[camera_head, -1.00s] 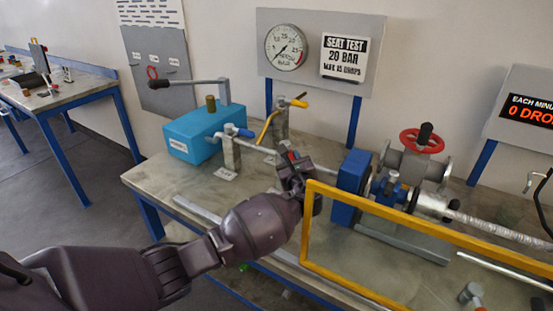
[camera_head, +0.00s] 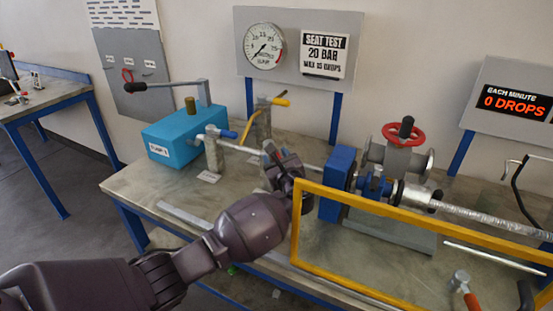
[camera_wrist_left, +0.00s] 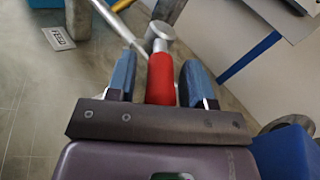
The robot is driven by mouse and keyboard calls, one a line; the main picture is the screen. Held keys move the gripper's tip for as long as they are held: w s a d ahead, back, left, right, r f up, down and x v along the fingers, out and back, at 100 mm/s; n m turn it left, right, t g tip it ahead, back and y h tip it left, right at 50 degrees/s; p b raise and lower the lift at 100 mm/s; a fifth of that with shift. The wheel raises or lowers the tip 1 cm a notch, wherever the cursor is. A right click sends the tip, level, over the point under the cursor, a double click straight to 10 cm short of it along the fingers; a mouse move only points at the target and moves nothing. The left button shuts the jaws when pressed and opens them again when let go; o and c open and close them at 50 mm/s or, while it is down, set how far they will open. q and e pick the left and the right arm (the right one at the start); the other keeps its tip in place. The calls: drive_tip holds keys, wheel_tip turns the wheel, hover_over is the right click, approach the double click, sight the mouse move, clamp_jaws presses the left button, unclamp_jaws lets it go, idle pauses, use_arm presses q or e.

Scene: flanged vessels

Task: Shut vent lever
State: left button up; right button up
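A red lever handle (camera_wrist_left: 161,78) with a grey metal end sits between the two blue-padded fingers of my left gripper (camera_wrist_left: 160,82) in the left wrist view. A gap shows on each side of the handle, so the fingers are around it but apart from it. In the head view my left gripper (camera_head: 272,152) is over the bench by the pipe, left of the blue block, and largely covers the red lever. My right gripper is not in view.
A yellow frame (camera_head: 296,225) stands just right of my left gripper. A blue-handled valve (camera_head: 213,150) and a yellow-handled valve (camera_head: 264,115) stand to the left and behind. A blue block (camera_head: 338,170) and a red handwheel (camera_head: 403,134) are to the right. A sign (camera_head: 515,102) reads 0 drops.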

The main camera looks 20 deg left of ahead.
use_arm(q)
drive_tip(key=shift+r, duration=0.35)
wheel_tip(320, 180, up, 19)
drive_tip(key=shift+r+p, duration=0.15)
drive_tip(key=shift+p, duration=0.75)
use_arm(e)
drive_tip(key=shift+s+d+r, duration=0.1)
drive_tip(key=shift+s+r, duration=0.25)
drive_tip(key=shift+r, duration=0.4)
